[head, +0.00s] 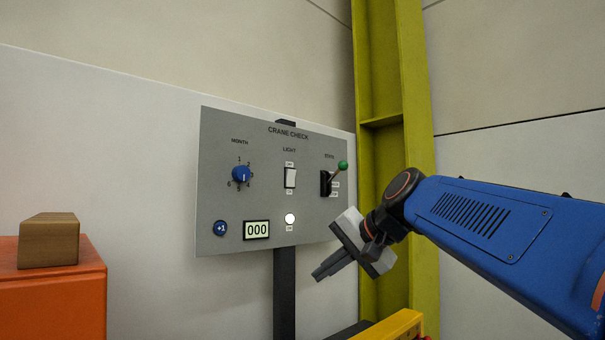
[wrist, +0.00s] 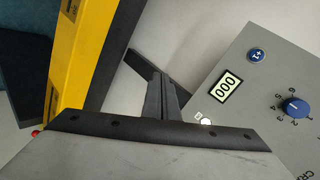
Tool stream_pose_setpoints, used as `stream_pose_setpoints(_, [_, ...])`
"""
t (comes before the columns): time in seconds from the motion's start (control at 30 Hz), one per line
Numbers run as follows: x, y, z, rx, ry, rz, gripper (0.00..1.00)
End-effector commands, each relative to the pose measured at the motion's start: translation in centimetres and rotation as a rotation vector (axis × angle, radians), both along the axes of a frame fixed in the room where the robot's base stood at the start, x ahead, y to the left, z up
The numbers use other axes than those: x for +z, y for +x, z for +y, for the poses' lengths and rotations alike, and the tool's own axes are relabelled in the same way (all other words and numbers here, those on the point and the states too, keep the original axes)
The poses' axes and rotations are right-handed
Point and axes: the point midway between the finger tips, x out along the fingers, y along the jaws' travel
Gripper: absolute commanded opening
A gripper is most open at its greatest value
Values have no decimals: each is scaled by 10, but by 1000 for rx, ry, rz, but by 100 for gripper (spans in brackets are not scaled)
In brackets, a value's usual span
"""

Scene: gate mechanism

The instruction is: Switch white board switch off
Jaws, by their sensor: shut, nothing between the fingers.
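The white rocker switch (head: 290,177) sits under the word LIGHT on the grey CRANE CHECK panel (head: 265,205), with small labels above and below it. A bright white round lamp (head: 290,219) sits below the switch; it also shows in the wrist view (wrist: 206,121). My gripper (head: 318,274) is shut and empty, below and to the right of the lamp, near the panel's lower edge and apart from the switch. Its fingers show in the wrist view (wrist: 160,82). The switch does not show in the wrist view.
The panel also has a blue MONTH knob (head: 241,175), a blue +1 button (head: 220,228), a 000 display (head: 257,230) and a green-tipped lever (head: 342,166). A dark post (head: 285,295) holds the panel. A yellow-green column (head: 411,90) stands to the right; an orange block (head: 60,300) stands left.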

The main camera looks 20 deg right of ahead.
Motion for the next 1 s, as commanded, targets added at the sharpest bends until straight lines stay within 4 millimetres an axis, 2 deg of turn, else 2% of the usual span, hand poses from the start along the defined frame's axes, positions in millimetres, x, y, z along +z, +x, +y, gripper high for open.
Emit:
stream_pose_setpoints(0.03, [28,12,-10,-31,49,-31,0])
stream_pose_setpoints(0.2, [119,42,-37,-103,228,-136,0])
stream_pose_setpoints(0.3, [166,53,-51,-127,316,-193,0])
stream_pose_setpoints(0.43, [211,59,-66,-143,399,-249,0])
stream_pose_setpoints(0.53, [232,62,-73,-148,440,-275,0])
stream_pose_setpoints(0.63, [244,62,-76,-149,461,-289,0])
stream_pose_setpoints(1.0, [247,62,-77,-148,467,-293,0])
